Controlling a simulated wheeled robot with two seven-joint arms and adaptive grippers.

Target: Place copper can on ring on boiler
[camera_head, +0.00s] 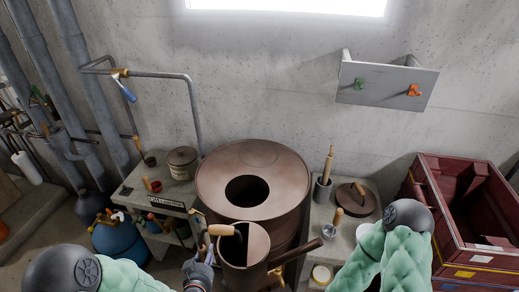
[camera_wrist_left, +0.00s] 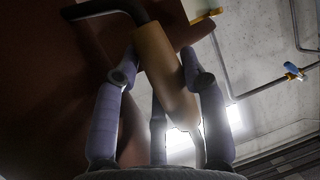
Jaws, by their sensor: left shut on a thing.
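The boiler (camera_head: 285,165) is a wide brown metal drum. Its flat top has a round dark opening with a rim, the ring (camera_head: 246,205). The copper can (camera_head: 243,272) is a brown, open-topped vessel in front of the boiler, overlapping its front edge in the head view; whether they touch is unclear. My left gripper (camera_head: 200,262) is at the can's left side. In the left wrist view its fingers close around a wooden handle (camera_wrist_left: 163,60) with a dark metal bracket, beside the brown can wall. My right gripper is out of view; only my right arm shows.
A right bench holds a round lid (camera_head: 356,200) and a cup with a wooden-handled tool (camera_head: 323,190). Dark red crates (camera_head: 480,258) stand far right. A wall panel (camera_head: 386,86) hangs behind.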

